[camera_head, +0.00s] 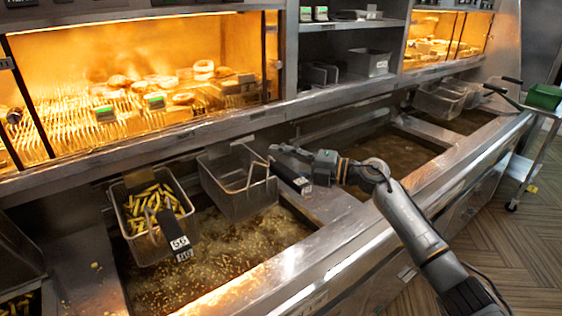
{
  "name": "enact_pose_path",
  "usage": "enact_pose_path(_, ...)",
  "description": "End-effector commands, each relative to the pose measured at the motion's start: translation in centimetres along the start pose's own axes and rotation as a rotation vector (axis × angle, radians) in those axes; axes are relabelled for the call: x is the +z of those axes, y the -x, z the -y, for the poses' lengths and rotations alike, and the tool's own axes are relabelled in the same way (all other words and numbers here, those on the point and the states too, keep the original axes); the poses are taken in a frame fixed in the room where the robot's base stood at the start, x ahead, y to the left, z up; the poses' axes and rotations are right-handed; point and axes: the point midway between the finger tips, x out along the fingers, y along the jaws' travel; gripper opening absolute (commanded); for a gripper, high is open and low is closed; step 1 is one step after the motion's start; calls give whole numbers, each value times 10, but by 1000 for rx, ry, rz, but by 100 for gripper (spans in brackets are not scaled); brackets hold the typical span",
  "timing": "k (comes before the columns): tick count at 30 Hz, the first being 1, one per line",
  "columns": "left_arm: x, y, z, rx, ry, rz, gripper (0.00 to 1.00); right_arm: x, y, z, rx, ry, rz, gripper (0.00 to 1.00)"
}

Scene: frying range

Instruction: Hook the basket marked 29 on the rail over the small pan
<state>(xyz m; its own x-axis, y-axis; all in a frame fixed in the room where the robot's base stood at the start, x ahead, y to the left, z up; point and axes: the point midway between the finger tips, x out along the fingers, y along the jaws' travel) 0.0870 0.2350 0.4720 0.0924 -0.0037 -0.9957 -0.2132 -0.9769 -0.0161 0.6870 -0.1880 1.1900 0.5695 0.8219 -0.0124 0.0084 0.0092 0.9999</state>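An empty wire basket (232,197) hangs at the back edge of the left fryer pan, above its bubbling oil (215,255). Its dark handle (290,178) points right and toward me, with a pale label too small to read, so I cannot confirm the 29. My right gripper (296,167) is at this handle and appears closed around it; its far fingers are partly hidden. A second basket (150,215) full of fries hangs to the left, its handle label reading about 56. Farther right are a middle pan (395,150) and a far pan (468,121). My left gripper is out of view.
More baskets (440,101) with dark handles hang over the far pan. A steel divider (325,203) separates the left and middle pans. The rail ledge (330,100) runs along the back under the lit food shelves. A green bin (543,97) stands on a cart at right.

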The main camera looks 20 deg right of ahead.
Motion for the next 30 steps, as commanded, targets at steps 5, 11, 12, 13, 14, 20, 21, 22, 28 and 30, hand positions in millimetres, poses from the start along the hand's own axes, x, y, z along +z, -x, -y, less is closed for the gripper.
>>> enact_pose_path(5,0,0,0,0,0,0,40,0,0,2,-2,-2,0,48)
enact_pose_path(11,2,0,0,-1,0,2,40,1,11,2,-2,-2,2,48)
enact_pose_path(12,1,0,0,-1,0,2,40,1,17,2,-3,-2,2,48)
enact_pose_path(13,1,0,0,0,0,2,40,1,22,2,-4,-2,2,48)
enact_pose_path(14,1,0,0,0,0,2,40,1,28,2,-5,0,2,48)
enact_pose_path(20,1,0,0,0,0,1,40,1,72,2,-5,-1,2,48)
enact_pose_path(21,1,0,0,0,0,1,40,1,80,2,-5,-1,2,48)
enact_pose_path(22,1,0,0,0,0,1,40,1,86,2,-4,-1,2,48)
enact_pose_path(28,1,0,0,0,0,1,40,0,113,1,-2,-1,0,48)
enact_pose_path(30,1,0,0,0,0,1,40,0,117,1,-2,-1,0,48)
